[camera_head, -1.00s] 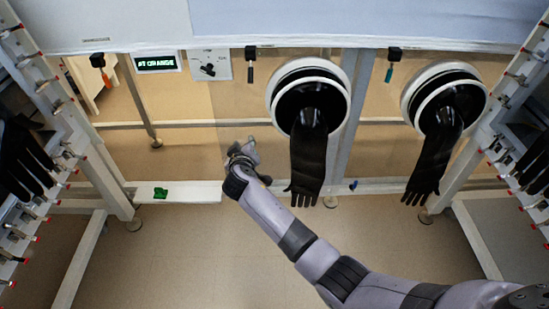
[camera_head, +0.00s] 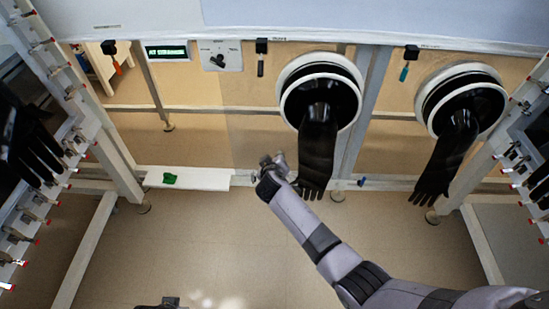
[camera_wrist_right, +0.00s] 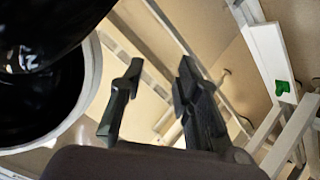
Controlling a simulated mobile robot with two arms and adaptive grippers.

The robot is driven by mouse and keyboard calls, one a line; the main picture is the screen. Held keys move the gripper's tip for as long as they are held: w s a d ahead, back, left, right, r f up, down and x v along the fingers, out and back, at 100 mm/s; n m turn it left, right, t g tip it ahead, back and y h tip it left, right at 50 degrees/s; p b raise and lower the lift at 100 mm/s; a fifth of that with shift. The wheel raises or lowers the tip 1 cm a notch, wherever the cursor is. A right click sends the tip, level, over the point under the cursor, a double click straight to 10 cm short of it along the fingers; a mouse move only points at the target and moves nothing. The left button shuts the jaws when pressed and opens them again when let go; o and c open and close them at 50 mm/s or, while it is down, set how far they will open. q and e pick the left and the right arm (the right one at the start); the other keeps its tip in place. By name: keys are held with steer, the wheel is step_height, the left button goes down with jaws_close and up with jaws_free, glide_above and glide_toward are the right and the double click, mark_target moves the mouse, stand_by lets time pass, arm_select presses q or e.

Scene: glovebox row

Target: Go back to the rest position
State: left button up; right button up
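My right gripper (camera_head: 272,163) is in front of the glovebox, just left of the nearer hanging black glove (camera_head: 318,155). In the right wrist view its two dark fingers (camera_wrist_right: 155,95) stand apart with nothing between them, so it is open and empty. A dark piece at the bottom edge of the head view seems to be the tip of my left gripper (camera_head: 160,304). Most of it is out of the picture, and its fingers cannot be made out.
A white ledge (camera_head: 215,180) carries a small green object (camera_head: 169,178). A second black glove (camera_head: 447,160) hangs on the right. White frames with pegs (camera_head: 88,120) stand at both sides. A lit display (camera_head: 167,52) and a dial panel (camera_head: 220,56) are up left. The floor is clear.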

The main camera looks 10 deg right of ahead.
stand_by(0.5)
